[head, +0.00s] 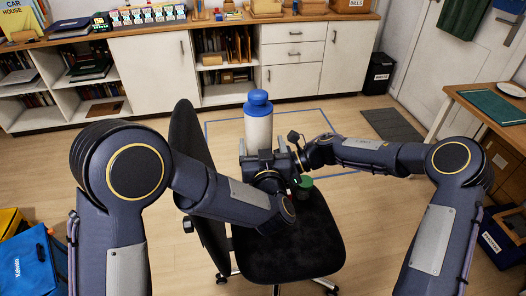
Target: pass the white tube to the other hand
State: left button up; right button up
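The white tube (258,131) with a blue cap (258,103) stands upright near the middle of the head view, above the black office chair. My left gripper (262,149) is at its lower end, with a finger on either side, and appears shut on it. The tube's bottom is hidden behind that gripper. My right gripper (296,146) is just right of the tube's lower end, close beside my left gripper. Its fingertips are small and partly hidden, so I cannot tell whether it is open or touches the tube.
The black chair (290,245) stands below both grippers, with a small green object (305,182) over its seat. A white cabinet and shelves (150,72) line the back. A wooden table (482,105) stands right, a blue bag (32,262) lower left. Open floor lies behind the chair.

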pick_arm(q)
jog(key=shift+d, duration=0.1)
jog(key=c, duration=1.1)
jog(key=shift+c, duration=0.6)
pick_arm(e)
jog(key=o, duration=1.3)
